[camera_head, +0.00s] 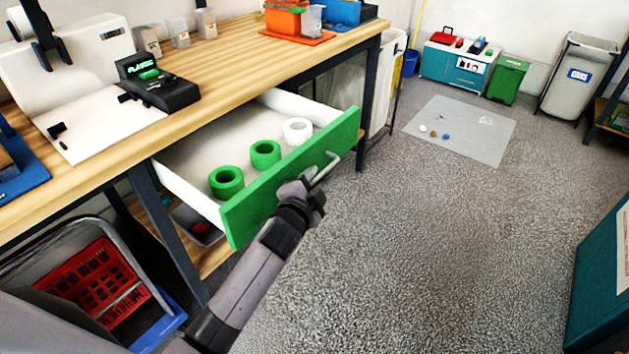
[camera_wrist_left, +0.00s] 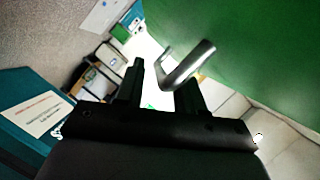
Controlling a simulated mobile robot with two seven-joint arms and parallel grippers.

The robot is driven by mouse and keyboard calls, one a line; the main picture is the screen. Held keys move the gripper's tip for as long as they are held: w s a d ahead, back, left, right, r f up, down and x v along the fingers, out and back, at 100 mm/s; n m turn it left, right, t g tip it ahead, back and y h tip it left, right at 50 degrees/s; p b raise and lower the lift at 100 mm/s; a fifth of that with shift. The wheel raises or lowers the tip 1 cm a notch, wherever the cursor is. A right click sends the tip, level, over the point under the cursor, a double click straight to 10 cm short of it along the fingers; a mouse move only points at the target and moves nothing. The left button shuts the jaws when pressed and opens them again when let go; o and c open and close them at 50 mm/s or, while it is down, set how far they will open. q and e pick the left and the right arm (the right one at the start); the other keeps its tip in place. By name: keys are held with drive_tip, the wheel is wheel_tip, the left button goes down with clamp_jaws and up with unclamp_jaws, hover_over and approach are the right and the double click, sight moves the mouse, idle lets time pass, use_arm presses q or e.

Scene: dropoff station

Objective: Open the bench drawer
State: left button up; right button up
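The bench drawer (camera_head: 290,170) stands pulled out from under the wooden bench top, with its green front facing the floor area. A grey metal handle (camera_head: 326,168) is fixed to the front. My left gripper (camera_head: 307,183) is at the near end of this handle. In the left wrist view, the two dark fingers (camera_wrist_left: 160,88) are apart, with the handle (camera_wrist_left: 187,66) at their tips, nearer the right finger. A gap shows between the left finger and the bar, so no grip is seen. My right gripper is in neither view.
Two green rolls (camera_head: 227,181) and a white roll (camera_head: 298,130) stand in the drawer. A red crate (camera_head: 95,280) sits at lower left. A teal box (camera_head: 602,275) stands at the right edge. The carpet (camera_head: 420,240) before the drawer is clear.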

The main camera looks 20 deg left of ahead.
use_arm(q)
drive_tip(key=p+v, duration=0.1)
drive_tip(key=v, duration=0.4)
drive_tip(key=shift+s+r, duration=0.1)
drive_tip(key=shift+s, duration=0.05)
drive_tip(key=shift+s+r, duration=0.1)
drive_tip(key=shift+s, duration=0.5)
